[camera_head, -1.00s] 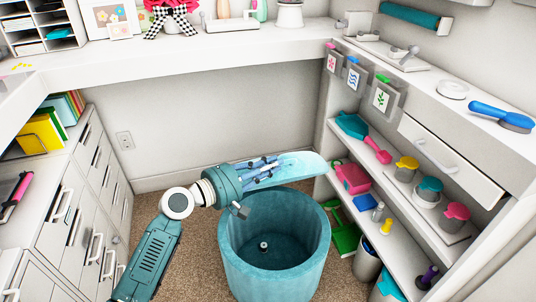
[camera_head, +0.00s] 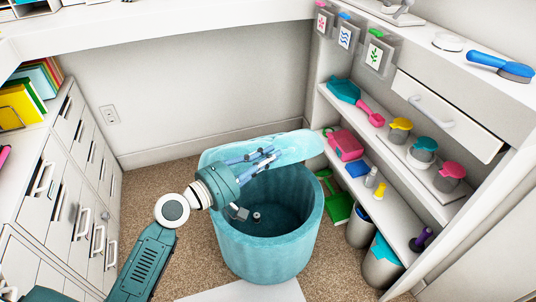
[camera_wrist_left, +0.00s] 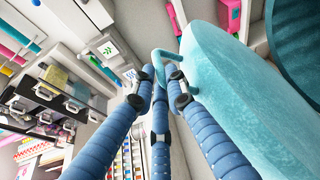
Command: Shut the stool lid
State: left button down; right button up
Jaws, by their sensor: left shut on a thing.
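The teal round stool (camera_head: 265,248) stands open on the carpet, its hollow inside visible with a small dark round fitting at the bottom. Its pale teal lid (camera_head: 300,146) is raised and tilted at the far side of the rim. My left gripper (camera_head: 262,157) is in front of the lid, its blue fingers closed at it. In the left wrist view, the fingers close around a thin teal loop (camera_wrist_left: 157,55) on the lid (camera_wrist_left: 225,85). The fingers partly hide the loop and the lid. My right gripper is not in view.
White drawers (camera_head: 60,190) stand at the left. Shelves with a teal dustpan (camera_head: 350,92), a pink box (camera_head: 345,145) and cups stand close at the right. Grey bins (camera_head: 381,268) and a green dustpan (camera_head: 336,205) are beside the stool. Carpet is free left of the stool.

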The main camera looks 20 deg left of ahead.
pick_arm(q)
jog(key=shift+a+f, duration=0.15)
jog(key=shift+f, duration=0.05)
jog(key=c, duration=1.8)
grip_release()
jog(key=shift+w, duration=0.1)
jog(key=v, duration=1.2)
